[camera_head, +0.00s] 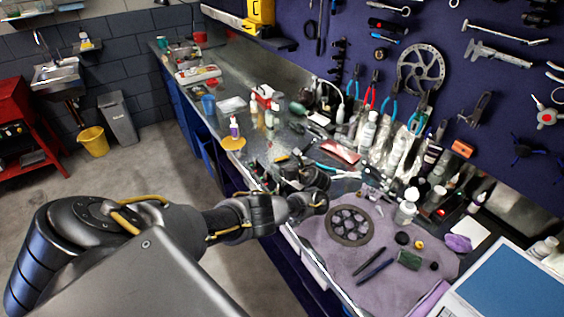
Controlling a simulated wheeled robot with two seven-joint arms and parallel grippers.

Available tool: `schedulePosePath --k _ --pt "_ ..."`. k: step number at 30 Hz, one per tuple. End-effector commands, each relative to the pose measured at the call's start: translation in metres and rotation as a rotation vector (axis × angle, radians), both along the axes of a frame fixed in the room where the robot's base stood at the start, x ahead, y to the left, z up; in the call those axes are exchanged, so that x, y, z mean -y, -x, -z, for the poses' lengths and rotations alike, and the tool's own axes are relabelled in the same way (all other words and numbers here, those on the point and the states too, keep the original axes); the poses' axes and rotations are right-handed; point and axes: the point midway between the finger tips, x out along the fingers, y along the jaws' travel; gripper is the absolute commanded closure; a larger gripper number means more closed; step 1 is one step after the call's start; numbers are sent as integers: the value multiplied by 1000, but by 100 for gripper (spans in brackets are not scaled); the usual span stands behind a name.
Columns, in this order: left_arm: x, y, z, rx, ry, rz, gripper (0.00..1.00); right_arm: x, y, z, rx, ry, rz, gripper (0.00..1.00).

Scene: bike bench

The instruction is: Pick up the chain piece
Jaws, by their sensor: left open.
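I cannot make out the chain piece with certainty among the small dark items on the bench. My left arm comes in from the left over the bench's front edge. My left gripper (316,200) is open, over the bench at the upper left of the purple cloth (323,254), and it hides part of the surface. A round dark chainring (350,225) lies on the cloth to the right of and below the gripper, apart from it. My right gripper is not in view.
Dark rods (372,270), a green item (409,259) and small round parts lie on the cloth. Bottles, including a white one (405,211), and hand tools crowd the back. A blue-topped box (520,285) stands at the lower right.

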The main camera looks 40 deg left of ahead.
Motion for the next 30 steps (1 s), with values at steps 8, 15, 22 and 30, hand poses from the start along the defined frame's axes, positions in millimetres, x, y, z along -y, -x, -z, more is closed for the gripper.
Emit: schedulePosePath --k 8,15,22,30 --pt "-30 -14 14 1 -1 -4 11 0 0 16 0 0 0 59" --pt "-44 -21 18 2 1 -1 11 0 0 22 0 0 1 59" --pt "-44 -21 18 0 1 0 17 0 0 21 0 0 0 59" --pt "-43 -20 18 0 1 0 53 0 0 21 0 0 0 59"
